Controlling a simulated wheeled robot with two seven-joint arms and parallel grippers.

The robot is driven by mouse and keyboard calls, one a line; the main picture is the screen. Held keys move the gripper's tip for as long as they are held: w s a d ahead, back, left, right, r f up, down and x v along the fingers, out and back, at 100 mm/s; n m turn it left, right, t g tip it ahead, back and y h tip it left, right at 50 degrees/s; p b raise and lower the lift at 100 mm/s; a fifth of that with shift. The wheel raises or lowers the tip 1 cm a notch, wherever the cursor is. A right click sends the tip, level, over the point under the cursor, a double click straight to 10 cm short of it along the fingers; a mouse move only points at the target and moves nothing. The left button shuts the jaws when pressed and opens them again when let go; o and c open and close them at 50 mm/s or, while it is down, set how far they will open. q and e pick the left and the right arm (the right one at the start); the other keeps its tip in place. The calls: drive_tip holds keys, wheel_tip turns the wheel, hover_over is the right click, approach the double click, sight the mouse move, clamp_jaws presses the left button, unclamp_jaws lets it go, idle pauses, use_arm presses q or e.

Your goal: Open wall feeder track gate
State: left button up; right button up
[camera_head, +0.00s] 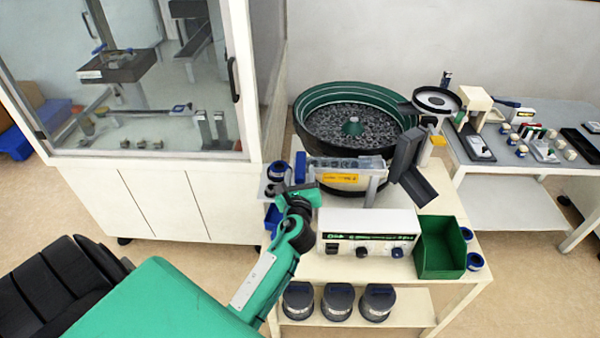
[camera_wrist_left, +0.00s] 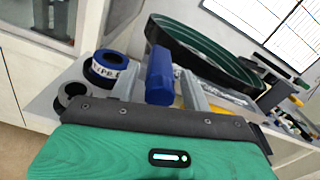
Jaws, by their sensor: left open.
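The bowl feeder (camera_head: 318,128), a round bowl with a green inner rim, is full of small dark parts and stands against the wall. Its straight track (camera_head: 346,163) runs along the front with a yellow label. A blue block (camera_head: 300,166), which looks like the gate handle, stands upright at the track's left end. My left gripper (camera_head: 297,188) is just in front of it. In the left wrist view the blue block (camera_wrist_left: 160,76) shows between the two grey fingers, which are open; contact cannot be told. My right gripper is not in view.
A white control box (camera_head: 367,222) and a green bin (camera_head: 441,247) stand on the table front. A blue-and-white tape roll (camera_wrist_left: 106,68) lies left of the fingers. A dark chute (camera_head: 412,170) stands right of the track. A glass-fronted cabinet (camera_head: 150,130) is at left.

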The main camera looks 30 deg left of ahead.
sight(300, 182)
use_arm(q)
drive_tip(key=shift+w+a, duration=0.1)
drive_tip(key=shift+w, duration=0.1)
clamp_jaws()
drive_tip(key=shift+p+v, duration=0.35)
drive_tip(key=shift+v, duration=1.25)
drive_tip(key=shift+s+d, duration=0.25)
drive_tip(key=shift+s, duration=0.15)
drive_tip(key=shift+w, duration=0.1)
unclamp_jaws()
